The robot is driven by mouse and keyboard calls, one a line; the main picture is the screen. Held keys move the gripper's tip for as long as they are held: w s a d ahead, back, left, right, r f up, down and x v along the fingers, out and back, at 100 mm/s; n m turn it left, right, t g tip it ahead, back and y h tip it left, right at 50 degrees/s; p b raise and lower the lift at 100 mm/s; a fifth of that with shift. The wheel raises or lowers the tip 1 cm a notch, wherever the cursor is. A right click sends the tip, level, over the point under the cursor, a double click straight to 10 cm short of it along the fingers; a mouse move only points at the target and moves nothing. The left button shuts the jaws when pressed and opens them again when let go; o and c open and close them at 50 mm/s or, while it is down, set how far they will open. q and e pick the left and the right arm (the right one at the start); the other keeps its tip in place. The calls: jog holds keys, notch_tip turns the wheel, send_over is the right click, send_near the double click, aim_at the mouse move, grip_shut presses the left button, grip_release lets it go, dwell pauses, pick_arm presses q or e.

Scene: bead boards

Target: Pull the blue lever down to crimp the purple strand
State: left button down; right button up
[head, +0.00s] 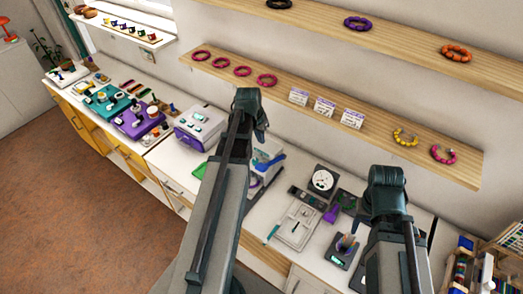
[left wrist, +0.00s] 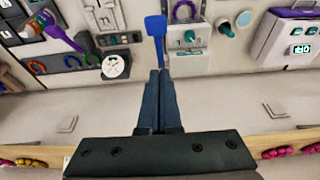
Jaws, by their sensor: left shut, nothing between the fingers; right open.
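The blue lever (left wrist: 157,27) shows in the left wrist view, its flat paddle beyond my left gripper (left wrist: 159,72) and its thin stem running toward the fingertips. The fingers are shut and empty; I cannot tell whether they touch the stem. A purple loop (left wrist: 184,12), perhaps the purple strand, lies beside the lever by a pale device with a teal knob (left wrist: 190,35). In the head view my left gripper (head: 261,128) is above the bench near a blue-and-white device (head: 268,157), and my arm hides part of it. My right gripper (head: 386,188) is over the bench; its fingertips are mostly hidden.
A wooden shelf (head: 370,125) with bracelets and cards runs along the wall behind my grippers. Bare bench lies beside the tray.

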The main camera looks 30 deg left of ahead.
pick_arm(q)
jog(key=b, duration=1)
send_over(263, 164)
jog(key=x, duration=0.3)
jog(key=s+x, duration=0.1)
jog(key=x, duration=0.6)
jog(key=shift+s+a+f, duration=0.1)
jog(key=shift+s+f, duration=0.25)
jog(key=shift+s+f+b, duration=0.8)
jog(key=shift+f+b, duration=0.2)
jog(key=shift+b, duration=0.05)
jog(key=shift+s+f+b, duration=0.3)
